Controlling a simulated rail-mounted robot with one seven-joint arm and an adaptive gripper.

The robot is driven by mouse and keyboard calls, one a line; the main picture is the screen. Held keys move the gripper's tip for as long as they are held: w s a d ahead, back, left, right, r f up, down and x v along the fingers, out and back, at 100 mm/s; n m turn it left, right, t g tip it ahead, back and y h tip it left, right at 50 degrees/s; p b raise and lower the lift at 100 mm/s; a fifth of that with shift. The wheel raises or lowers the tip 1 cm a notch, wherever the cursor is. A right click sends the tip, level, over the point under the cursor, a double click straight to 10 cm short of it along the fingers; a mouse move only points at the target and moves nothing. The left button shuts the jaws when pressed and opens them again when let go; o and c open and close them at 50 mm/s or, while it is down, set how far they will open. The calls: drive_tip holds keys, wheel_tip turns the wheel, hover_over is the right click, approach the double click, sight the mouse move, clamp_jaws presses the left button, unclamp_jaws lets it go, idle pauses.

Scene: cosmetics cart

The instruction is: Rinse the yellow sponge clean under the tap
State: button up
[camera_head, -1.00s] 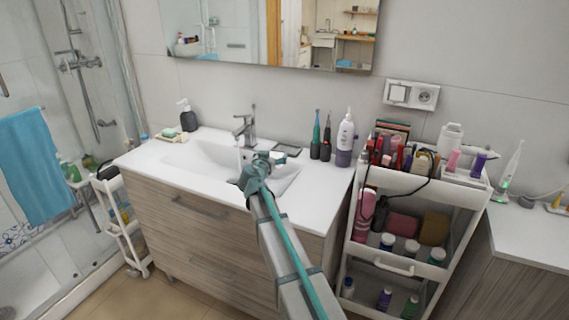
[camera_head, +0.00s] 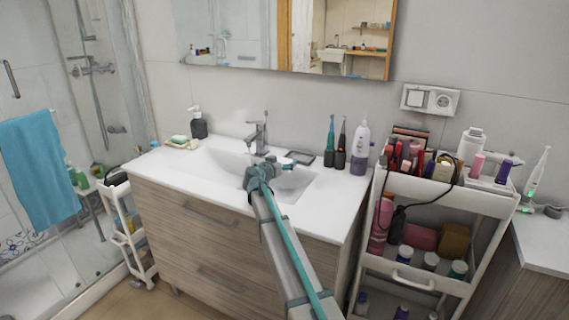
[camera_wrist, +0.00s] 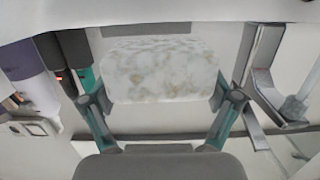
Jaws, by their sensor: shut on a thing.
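My gripper (camera_head: 277,163) is over the white basin (camera_head: 222,164), just in front of and slightly right of the tap (camera_head: 257,133). In the wrist view its two teal fingers (camera_wrist: 160,105) are shut on a pale block, the sponge (camera_wrist: 160,70), from both sides. Its visible face is mostly whitish, with mottled yellowish patches that look like foam. In the head view the sponge is largely hidden by the gripper. In the wrist view the tap (camera_wrist: 262,82) is to the right, with a pale water stream (camera_wrist: 296,107) at its spout, apart from the sponge.
A soap dish (camera_head: 181,142) and a dark dispenser (camera_head: 198,124) stand left of the basin. Two toothbrushes (camera_head: 335,145) and a white-purple bottle (camera_head: 361,145) stand at the right rear. A loaded cart (camera_head: 425,190) stands to the right. The basin's left part is clear.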

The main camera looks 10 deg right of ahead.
drive_tip(key=shift+w+a+f, duration=0.45)
drive_tip(key=shift+w+a, duration=1)
drive_tip(key=shift+a, duration=0.15)
drive_tip(key=shift+w+a+f, duration=0.45)
drive_tip(key=shift+w+a, duration=1)
drive_tip(key=shift+a, duration=0.2)
drive_tip(key=shift+w+a+f, duration=0.45)
drive_tip(key=shift+w+a, duration=1)
drive_tip(key=shift+a, duration=0.15)
drive_tip(key=shift+d, duration=0.15)
drive_tip(key=shift+d+b, duration=0.35)
drive_tip(key=shift+b, duration=0.1)
drive_tip(key=shift+w+d, duration=0.1)
drive_tip(key=shift+a+b, duration=0.6)
drive_tip(key=shift+b, duration=0.35)
drive_tip(key=shift+s, duration=0.25)
